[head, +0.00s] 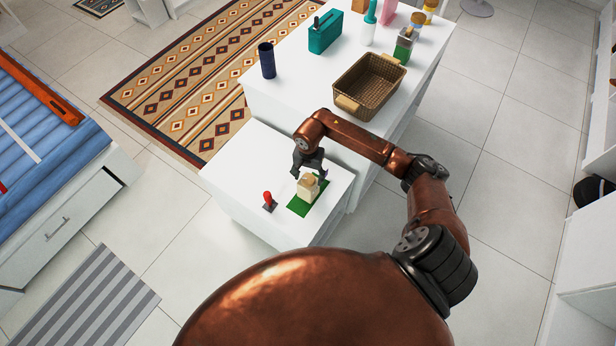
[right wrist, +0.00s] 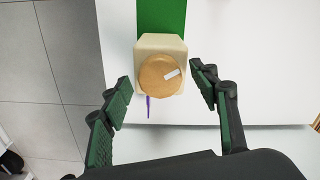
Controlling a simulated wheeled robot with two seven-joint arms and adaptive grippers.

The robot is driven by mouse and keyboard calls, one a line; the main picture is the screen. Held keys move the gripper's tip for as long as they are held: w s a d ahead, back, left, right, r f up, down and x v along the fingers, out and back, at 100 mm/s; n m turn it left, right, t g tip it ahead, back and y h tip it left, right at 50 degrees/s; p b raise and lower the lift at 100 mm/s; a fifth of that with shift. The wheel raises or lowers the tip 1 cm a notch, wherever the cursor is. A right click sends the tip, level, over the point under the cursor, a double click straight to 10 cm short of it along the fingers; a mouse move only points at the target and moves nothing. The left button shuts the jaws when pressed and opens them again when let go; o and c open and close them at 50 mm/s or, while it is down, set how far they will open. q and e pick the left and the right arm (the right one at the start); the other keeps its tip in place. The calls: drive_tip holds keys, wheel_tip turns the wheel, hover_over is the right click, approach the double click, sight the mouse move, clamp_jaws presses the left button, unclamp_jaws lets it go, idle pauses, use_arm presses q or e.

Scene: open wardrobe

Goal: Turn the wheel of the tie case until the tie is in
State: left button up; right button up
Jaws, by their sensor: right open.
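The tie case (head: 307,189) is a small cream box on a green mat (head: 299,208) on the low white cabinet. In the right wrist view the case (right wrist: 160,43) carries a round wooden wheel (right wrist: 160,76) with a white mark. A thin purple strip, apparently the tie (right wrist: 148,107), sticks out below the wheel. My right gripper (head: 309,172) is just above the case. In the right wrist view its open fingers (right wrist: 162,91) stand on either side of the wheel, with gaps on both sides. My left gripper is not in view.
A red-handled lever (head: 269,202) stands left of the mat. A wicker basket (head: 345,104), a dark blue cup (head: 267,60) and a teal box (head: 325,33) stand on the taller white cabinet (head: 291,72) behind. A bed (head: 40,150) is at left.

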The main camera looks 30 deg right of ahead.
drive_tip(key=shift+c, duration=0.7)
drive_tip(key=c, duration=1)
